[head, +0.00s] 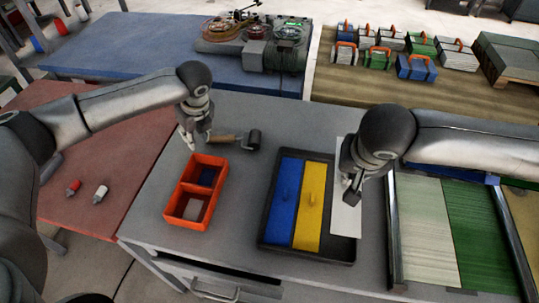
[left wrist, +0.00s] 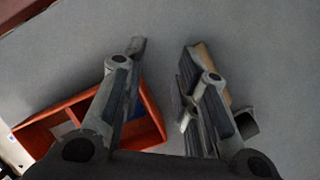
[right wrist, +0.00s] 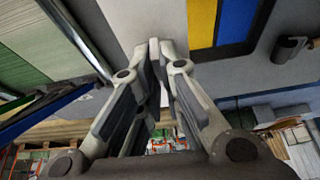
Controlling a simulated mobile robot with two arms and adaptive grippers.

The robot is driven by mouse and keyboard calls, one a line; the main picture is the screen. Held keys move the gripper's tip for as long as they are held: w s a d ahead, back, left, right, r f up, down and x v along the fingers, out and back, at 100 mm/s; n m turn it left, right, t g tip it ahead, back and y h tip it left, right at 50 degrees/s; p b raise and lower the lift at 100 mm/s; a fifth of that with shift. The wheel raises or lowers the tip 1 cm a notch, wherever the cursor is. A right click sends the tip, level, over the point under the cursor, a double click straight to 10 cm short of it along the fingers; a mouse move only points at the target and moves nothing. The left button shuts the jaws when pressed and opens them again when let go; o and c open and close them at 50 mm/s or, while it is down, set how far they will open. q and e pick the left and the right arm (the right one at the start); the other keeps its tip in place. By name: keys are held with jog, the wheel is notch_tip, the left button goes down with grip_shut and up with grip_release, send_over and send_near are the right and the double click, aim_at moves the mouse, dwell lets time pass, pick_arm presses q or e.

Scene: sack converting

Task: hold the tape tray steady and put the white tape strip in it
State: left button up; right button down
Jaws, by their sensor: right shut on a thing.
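The white strip (head: 346,215) is long and flat. It lies along the right side of the black tray (head: 264,246), which looks like the tape tray. Its far end reaches past the tray's far edge; whether it touches the tray floor I cannot tell. A blue strip (head: 285,205) and a yellow strip (head: 309,228) lie side by side in the tray. My right gripper (head: 350,196) is shut on the white strip (right wrist: 130,15), its fingertips (right wrist: 160,48) at the strip's edge. My left gripper (head: 190,146) is open and empty, above the bench beyond the orange bin, apart from the black tray.
The orange two-compartment bin (head: 190,160) stands left of the tray. A roller with a wooden handle (head: 222,139) lies just right of my left gripper. A framed bed of white and green sheets (head: 428,220) lies at right. Bare bench lies between bin and tray.

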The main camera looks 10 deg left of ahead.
pick_arm(q)
jog(key=s+d+r+m+g+h, duration=0.1)
jog(key=s+d+r+m, duration=0.15)
jog(key=d, duration=0.45)
jog(key=s+d+r+m+h, duration=0.15)
jog(key=d+m, duration=0.25)
jog(key=d, duration=0.4)
jog(key=m, duration=0.5)
send_near(270, 189)
jog(key=shift+n+g+h, duration=0.25)
jog(key=shift+g, duration=0.15)
jog(key=f, duration=0.9)
jog(key=shift+w+a, duration=0.25)
jog(key=shift+w, duration=0.1)
grip_shut()
